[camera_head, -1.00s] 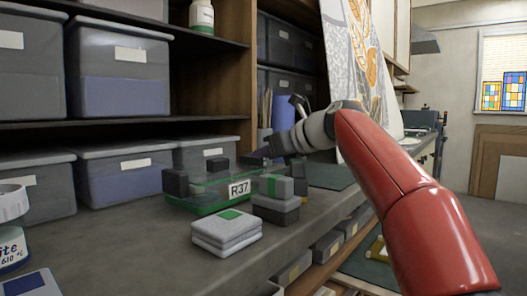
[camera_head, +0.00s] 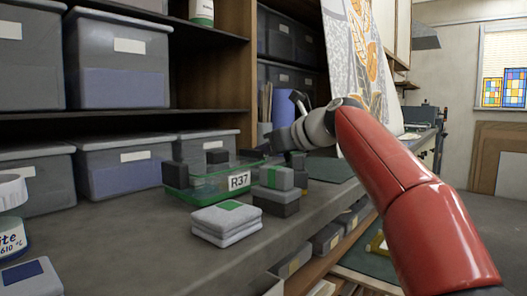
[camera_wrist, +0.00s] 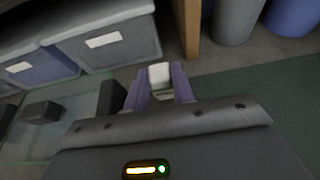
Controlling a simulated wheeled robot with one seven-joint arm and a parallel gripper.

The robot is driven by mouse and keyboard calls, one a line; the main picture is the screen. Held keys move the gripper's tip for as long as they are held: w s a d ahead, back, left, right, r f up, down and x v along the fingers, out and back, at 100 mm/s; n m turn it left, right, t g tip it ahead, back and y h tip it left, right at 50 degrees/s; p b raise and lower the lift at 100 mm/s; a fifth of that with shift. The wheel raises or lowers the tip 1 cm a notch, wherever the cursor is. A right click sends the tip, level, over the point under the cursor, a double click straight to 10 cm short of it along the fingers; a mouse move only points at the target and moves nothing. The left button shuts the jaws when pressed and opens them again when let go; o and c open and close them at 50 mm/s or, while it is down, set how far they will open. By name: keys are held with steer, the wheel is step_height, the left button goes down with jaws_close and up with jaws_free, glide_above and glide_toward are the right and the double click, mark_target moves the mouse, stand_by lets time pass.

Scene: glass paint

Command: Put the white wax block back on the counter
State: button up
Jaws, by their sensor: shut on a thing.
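In the wrist view, my gripper (camera_wrist: 160,85) is shut on a small white block (camera_wrist: 159,73), the white wax block, which sits between its purple fingers. The block's lower part is hidden between the fingers and the gripper body. The grey counter (camera_head: 130,222) runs under the tray. I cannot tell whether the block touches the counter.
A grey block with a green band (camera_head: 276,178) rests on a dark block (camera_head: 276,202) beside the tray. Folded white cloths (camera_head: 227,222) lie in front. Grey lidded bins (camera_head: 120,165) line the back. A dark green mat (camera_head: 328,168) lies to the right.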

steer(key=shift+f, duration=0.3)
